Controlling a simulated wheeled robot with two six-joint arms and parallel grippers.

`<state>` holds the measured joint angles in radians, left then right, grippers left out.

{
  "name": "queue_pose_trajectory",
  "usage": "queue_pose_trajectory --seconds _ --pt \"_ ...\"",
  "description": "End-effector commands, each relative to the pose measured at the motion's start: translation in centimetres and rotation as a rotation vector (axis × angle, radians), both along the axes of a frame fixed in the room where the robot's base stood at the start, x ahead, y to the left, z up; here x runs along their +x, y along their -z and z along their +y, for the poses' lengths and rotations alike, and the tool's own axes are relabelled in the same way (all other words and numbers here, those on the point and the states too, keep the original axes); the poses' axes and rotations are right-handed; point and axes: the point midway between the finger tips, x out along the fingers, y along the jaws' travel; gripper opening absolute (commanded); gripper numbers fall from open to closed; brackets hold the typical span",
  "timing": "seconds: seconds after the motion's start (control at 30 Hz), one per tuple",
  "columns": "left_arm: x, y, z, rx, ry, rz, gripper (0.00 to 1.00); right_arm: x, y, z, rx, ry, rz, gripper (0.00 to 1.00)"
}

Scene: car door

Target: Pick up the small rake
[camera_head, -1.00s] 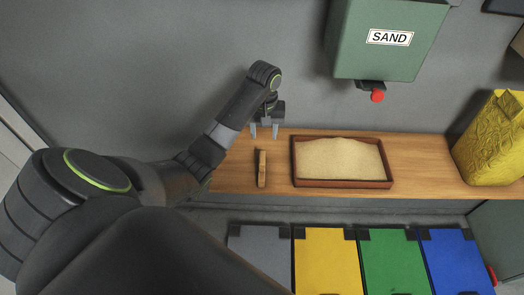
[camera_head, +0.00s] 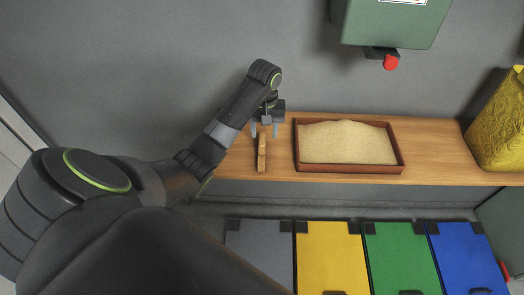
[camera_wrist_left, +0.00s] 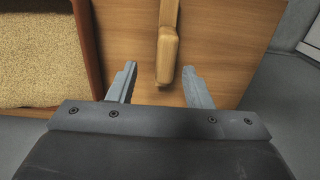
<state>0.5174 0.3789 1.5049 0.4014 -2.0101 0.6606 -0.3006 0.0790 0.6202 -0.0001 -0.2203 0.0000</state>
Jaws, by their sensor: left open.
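The small rake (camera_head: 261,154) is a narrow light-wood piece lying on the wooden shelf, left of the sand tray. In the left wrist view the rake (camera_wrist_left: 167,45) runs away from me, with its near end between and a little beyond my fingertips. My left gripper (camera_head: 265,129) is open and empty above the far end of the rake in the head view. In the left wrist view its two fingers (camera_wrist_left: 160,79) stand apart on either side of the rake, not visibly touching it. My right gripper is not in view.
A wooden tray of sand (camera_head: 350,169) stands right of the rake on the shelf (camera_head: 440,160). A green dispenser (camera_head: 390,22) with a red knob hangs above. A yellow bag (camera_head: 499,125) is at the right. Coloured bin lids (camera_head: 331,262) lie below the shelf.

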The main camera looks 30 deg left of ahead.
Motion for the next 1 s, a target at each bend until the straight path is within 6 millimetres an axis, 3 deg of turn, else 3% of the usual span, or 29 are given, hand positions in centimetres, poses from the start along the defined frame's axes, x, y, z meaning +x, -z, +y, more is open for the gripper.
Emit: queue_pose_trajectory --seconds 0.03,0.2,0.37,0.63,0.97,1.0 --pt "0.0 1.2 0.0 0.000 0.000 0.000 0.45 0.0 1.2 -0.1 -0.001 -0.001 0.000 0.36" --pt "0.0 2.8 0.0 -0.001 0.000 -0.001 0.45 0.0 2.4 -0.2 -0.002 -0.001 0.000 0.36" --pt "-0.3 3.5 0.0 -0.001 0.000 0.003 0.45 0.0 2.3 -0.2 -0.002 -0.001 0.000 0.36" --pt "-1.1 7.3 0.1 -0.001 0.000 0.003 0.45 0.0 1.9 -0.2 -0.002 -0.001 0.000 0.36" --pt "-1.1 8.1 0.1 0.001 0.000 0.001 0.45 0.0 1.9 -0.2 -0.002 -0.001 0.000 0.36" --pt "-1.1 8.1 0.1 0.001 0.000 0.001 0.40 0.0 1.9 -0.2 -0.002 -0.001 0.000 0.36"
